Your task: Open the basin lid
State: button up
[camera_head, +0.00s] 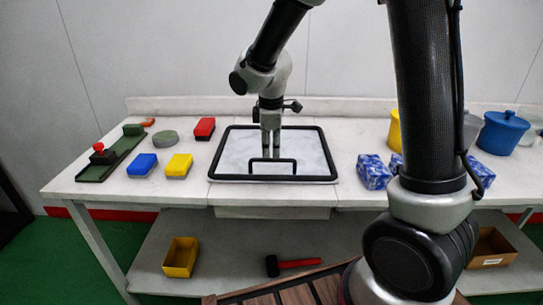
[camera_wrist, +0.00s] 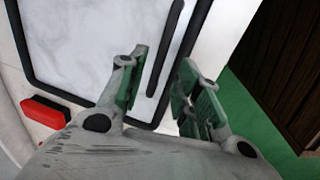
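The basin lid (camera_head: 230,152) is a pale marbled panel with a black rim, lying flat and closed in the middle of the table. Its black handle (camera_head: 272,160) is a low bar near the front edge. My gripper (camera_head: 271,150) points down at the handle. In the wrist view the lid (camera_wrist: 90,45) fills the upper left and the handle (camera_wrist: 166,42) runs between the two green-padded fingers of my gripper (camera_wrist: 164,60). The fingers are apart, with a gap on both sides of the bar. I cannot tell whether they reach down to bar height.
Left of the lid lie a red block (camera_head: 204,128), a yellow block (camera_head: 179,165), a blue block (camera_head: 141,164), a grey-green disc (camera_head: 165,137) and a green tray (camera_head: 100,170). Right are blue patterned packs (camera_head: 373,172) and a blue pot (camera_head: 502,132). A mallet (camera_head: 295,264) lies below.

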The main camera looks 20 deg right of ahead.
aim_at(272, 160)
jog(key=f, duration=0.4)
jog(key=shift+w+d, duration=0.15)
jog(key=shift+w, duration=0.25)
grip_shut()
